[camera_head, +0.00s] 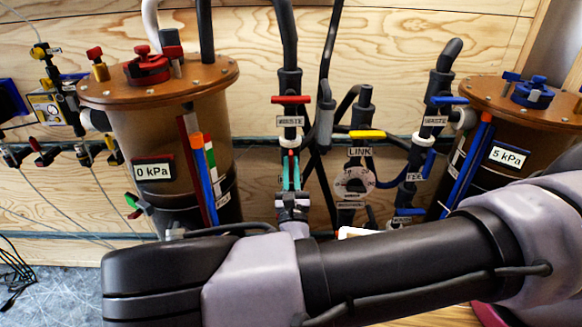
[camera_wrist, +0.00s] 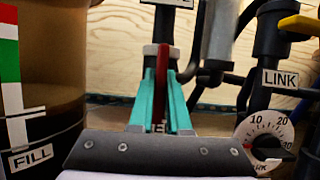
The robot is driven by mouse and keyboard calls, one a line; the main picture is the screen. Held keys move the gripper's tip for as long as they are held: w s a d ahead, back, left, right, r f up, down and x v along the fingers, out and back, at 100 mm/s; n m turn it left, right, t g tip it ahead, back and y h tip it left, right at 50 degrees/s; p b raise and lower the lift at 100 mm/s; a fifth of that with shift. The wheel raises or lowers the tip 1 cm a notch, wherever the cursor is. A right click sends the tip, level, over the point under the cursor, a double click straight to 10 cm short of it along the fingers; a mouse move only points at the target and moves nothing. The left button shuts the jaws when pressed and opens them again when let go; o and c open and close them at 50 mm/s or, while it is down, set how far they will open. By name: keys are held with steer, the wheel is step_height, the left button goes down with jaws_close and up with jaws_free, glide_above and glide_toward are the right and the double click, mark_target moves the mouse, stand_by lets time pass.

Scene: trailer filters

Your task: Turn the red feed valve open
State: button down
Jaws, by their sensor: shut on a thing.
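The red feed valve handle (camera_wrist: 162,66) stands upright in the wrist view, between the teal fingers of my gripper (camera_wrist: 161,88). Its upper part shows above the fingers, in front of a grey pipe with a pale collar. My gripper (camera_head: 290,172) is shut on the handle and reaches it from the front. In the head view only a small red piece of the handle (camera_head: 291,155) shows between the fingers, below the white collar. The label behind the fingers is mostly hidden, so I cannot read it.
Another red handle (camera_head: 290,99) lies crosswise above, over a WASTE label. A yellow LINK handle (camera_head: 367,134) and a dial (camera_head: 354,183) are close on the right. The left tank (camera_head: 150,110) reads 0 kPa; the right tank (camera_head: 480,143) reads 5 kPa. Blue-handled valves stand between.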

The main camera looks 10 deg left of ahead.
steer(key=shift+f, duration=0.1)
steer(key=c, duration=0.9)
jaws_free()
steer(key=v, duration=1)
steer(key=shift+s+d, duration=0.1)
steer(key=shift+s, duration=0.35)
